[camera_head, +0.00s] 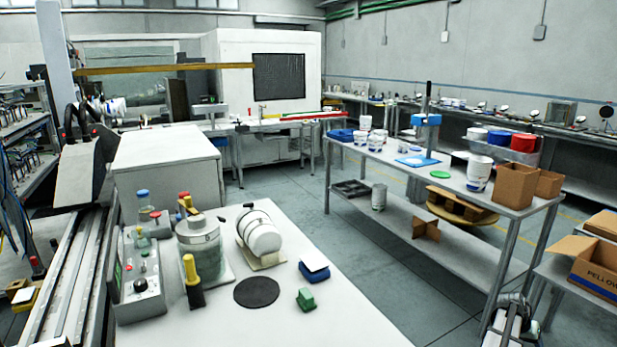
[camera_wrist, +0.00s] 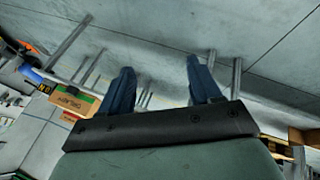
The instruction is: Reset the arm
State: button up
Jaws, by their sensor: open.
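My gripper (camera_wrist: 160,82) shows in the wrist view with its two blue fingers spread apart. It is open, and nothing is between the fingers. Beyond the fingers are grey floor and thin metal legs, so it is clear of any object there. In the head view a grey and black jointed part at the lower right edge, beside the long bench, looks like part of my arm. My fingers cannot be made out in that view.
A long bench (camera_head: 400,178) carries tubs and cardboard boxes (camera_head: 514,185). An open carton (camera_head: 590,262) stands right. Floor (camera_head: 400,295) between is clear.

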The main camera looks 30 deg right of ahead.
jog(key=s+f+m+g, duration=0.1)
jog(key=s+f, duration=0.7)
jog(key=s, duration=0.5)
jog(key=w+a+f+g+y, duration=0.1)
jog(key=w+a+f, duration=0.1)
jog(key=a+f, duration=0.65)
jog(key=w+a+f+g+y, duration=0.1)
jog(key=a+f, duration=0.2)
jog(key=a, duration=1.1)
jog(key=w+a+f+g+y, duration=0.15)
jog(key=a+f, duration=0.35)
jog(key=a, duration=0.7)
jog(key=s+a+n+g, duration=0.2)
jog(key=s+a+n, duration=0.15)
jog(key=a, duration=1.45)
jog(key=w+a+f+n+t, duration=0.1)
jog(key=w+a+n, duration=0.2)
jog(key=a, duration=0.5)
jog(key=w+a+f+n+t+y, duration=0.1)
jog(key=w+a+n, duration=0.2)
jog(key=a, duration=0.6)
jog(key=w+a+f+n+t, duration=0.1)
jog(key=w+a+n, duration=0.3)
jog(key=a+n, duration=0.2)
jog(key=shift+a+f+y, duration=0.35)
jog(key=shift+a, duration=0.8)
